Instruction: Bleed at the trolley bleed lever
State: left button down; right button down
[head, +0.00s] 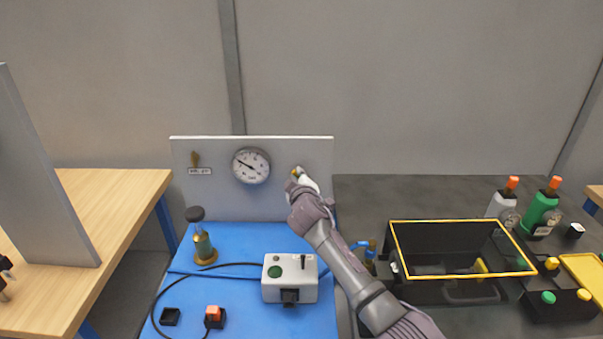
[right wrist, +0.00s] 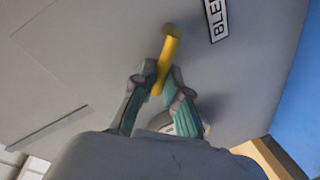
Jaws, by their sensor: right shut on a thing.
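The yellow bleed lever (right wrist: 168,60) stands out from the grey panel, beside a white label (right wrist: 216,18) whose visible letters read "BLE". My right gripper (right wrist: 158,85) has its two fingers closed around the lever's near part; the far end shows beyond the fingertips. In the head view my right gripper (head: 299,178) is at the right side of the upright grey panel (head: 220,200) and covers most of the lever. My left gripper is not seen.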

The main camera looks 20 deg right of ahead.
jog(key=shift+w+a+f+n+g+h, duration=0.1)
jog(key=shift+a+f+n+g+h, duration=0.25)
jog(key=shift+n, duration=0.8)
jog(key=shift+a+f+n+h, duration=0.1)
jog(key=shift+f+n+h, duration=0.15)
jog(key=shift+f+n, duration=0.65)
jog(key=shift+w+a+f+n+g+h, duration=0.15)
jog(key=shift+n+h, duration=0.15)
jog(key=shift+n, duration=1.15)
jog(key=shift+s, duration=0.15)
jog(key=c, duration=1.2)
grip_release()
jog(key=shift+s, duration=0.1)
jog(key=v, duration=1.1)
jog(key=shift+s, duration=0.35)
jog(key=shift+a, duration=0.15)
